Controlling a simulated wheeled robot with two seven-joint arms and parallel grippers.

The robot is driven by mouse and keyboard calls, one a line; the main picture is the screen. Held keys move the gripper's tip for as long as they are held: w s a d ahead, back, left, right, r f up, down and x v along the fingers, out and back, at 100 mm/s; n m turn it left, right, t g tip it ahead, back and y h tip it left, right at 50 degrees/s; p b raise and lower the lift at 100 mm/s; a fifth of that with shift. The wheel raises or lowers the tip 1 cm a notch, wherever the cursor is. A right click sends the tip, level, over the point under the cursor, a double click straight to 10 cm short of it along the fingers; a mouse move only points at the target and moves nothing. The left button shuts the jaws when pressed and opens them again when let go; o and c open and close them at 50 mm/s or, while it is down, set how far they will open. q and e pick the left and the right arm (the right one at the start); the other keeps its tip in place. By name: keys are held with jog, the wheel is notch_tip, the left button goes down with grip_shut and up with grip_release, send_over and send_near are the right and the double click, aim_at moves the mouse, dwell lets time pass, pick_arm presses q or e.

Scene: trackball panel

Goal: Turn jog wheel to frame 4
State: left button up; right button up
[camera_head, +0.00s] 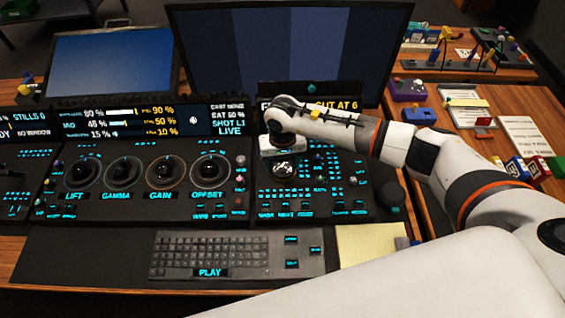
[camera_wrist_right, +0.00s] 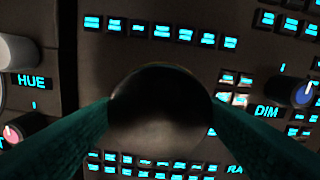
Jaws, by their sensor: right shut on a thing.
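My right gripper (camera_head: 281,147) reaches down over the right section of the control panel. In the right wrist view its two teal fingers (camera_wrist_right: 160,108) are shut on the sides of a dark, round, smooth knob (camera_wrist_right: 160,88), which I take to be the jog wheel. In the head view a round dark dial (camera_head: 284,169) with pale marks shows just below the gripper, partly hidden by it. The small display (camera_head: 345,104) behind the arm is partly covered; "OUT AT 6" or similar is readable. My left gripper is not in view.
Trackball rings (camera_head: 165,172) marked LIFT, GAMMA, GAIN and OFFSET lie to the left. Lit buttons and a DIM knob (camera_wrist_right: 304,93) surround the held knob closely. A keyboard (camera_head: 208,255) lies in front, monitors (camera_head: 290,45) stand behind. Small coloured objects (camera_head: 409,89) sit on the right-hand desk.

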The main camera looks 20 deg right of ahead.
aim_at(283, 166)
jog(key=m+b, duration=0.1)
jog(key=m, duration=0.1)
jog(key=m+b, duration=0.1)
jog(key=b, duration=0.1)
jog(key=shift+w+d+f+m, duration=0.1)
jog(key=shift+f+m, duration=0.05)
jog(key=shift+m, duration=0.25)
jog(key=m+b, duration=0.3)
jog(key=m, duration=0.1)
jog(key=shift+m+b, duration=0.3)
jog(key=m+b, duration=0.2)
jog(key=m, duration=0.2)
jog(key=shift+m+b, duration=0.3)
jog(key=shift+b, duration=0.05)
jog(key=shift+r+m+b, duration=0.2)
jog(key=shift+m+b, duration=0.75)
jog(key=shift+m, duration=1.15)
jog(key=o, duration=1)
notch_tip(283, 166, up, 12)
jog(key=b, duration=0.1)
